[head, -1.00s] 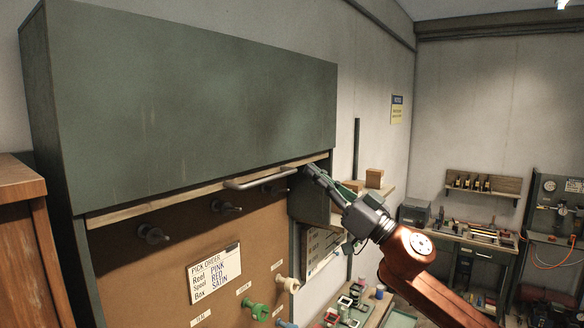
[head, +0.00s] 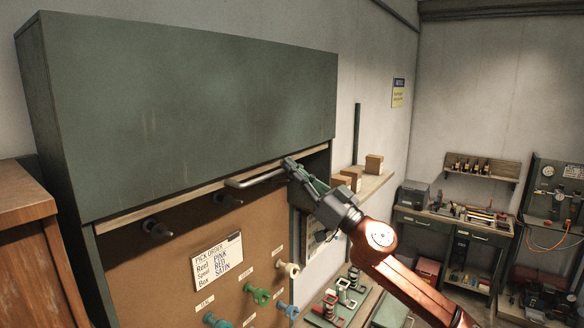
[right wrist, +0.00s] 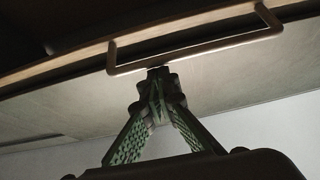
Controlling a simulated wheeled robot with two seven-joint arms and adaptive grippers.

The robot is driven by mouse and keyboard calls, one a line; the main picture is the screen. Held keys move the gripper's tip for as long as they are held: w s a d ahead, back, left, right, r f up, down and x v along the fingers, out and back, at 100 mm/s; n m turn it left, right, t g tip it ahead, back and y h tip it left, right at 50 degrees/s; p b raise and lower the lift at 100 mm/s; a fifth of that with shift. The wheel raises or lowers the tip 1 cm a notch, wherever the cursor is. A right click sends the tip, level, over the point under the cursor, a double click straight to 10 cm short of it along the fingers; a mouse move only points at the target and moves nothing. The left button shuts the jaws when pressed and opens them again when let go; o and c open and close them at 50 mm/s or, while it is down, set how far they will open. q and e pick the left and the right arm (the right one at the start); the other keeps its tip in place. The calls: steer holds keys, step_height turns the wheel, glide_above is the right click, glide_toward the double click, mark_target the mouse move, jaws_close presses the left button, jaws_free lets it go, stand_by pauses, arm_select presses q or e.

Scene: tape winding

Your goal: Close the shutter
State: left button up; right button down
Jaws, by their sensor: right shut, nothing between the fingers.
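The shutter is up, and its pale wooden bottom rail (head: 180,192) shows just under the green cabinet box (head: 200,105) in the head view. A grey bar handle (head: 252,182) sticks out from the rail. My right gripper (head: 289,163) is shut and empty, at the handle's right end. In the right wrist view the closed fingertips (right wrist: 158,75) lie just below the handle bar (right wrist: 195,53) in the picture; I cannot tell whether they touch it. My left gripper is not in view.
Below the rail, the brown board has pegs (head: 156,229), coloured spools (head: 258,296) and a pick order card (head: 217,261). A wooden cabinet (head: 28,235) stands at the left.

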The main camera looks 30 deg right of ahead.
steer(key=shift+a+f, duration=0.1)
stand_by(0.3)
step_height(320, 180, down, 27)
steer(key=b, duration=1.3)
steer(key=shift+b, duration=0.4)
steer(key=shift+f, duration=0.1)
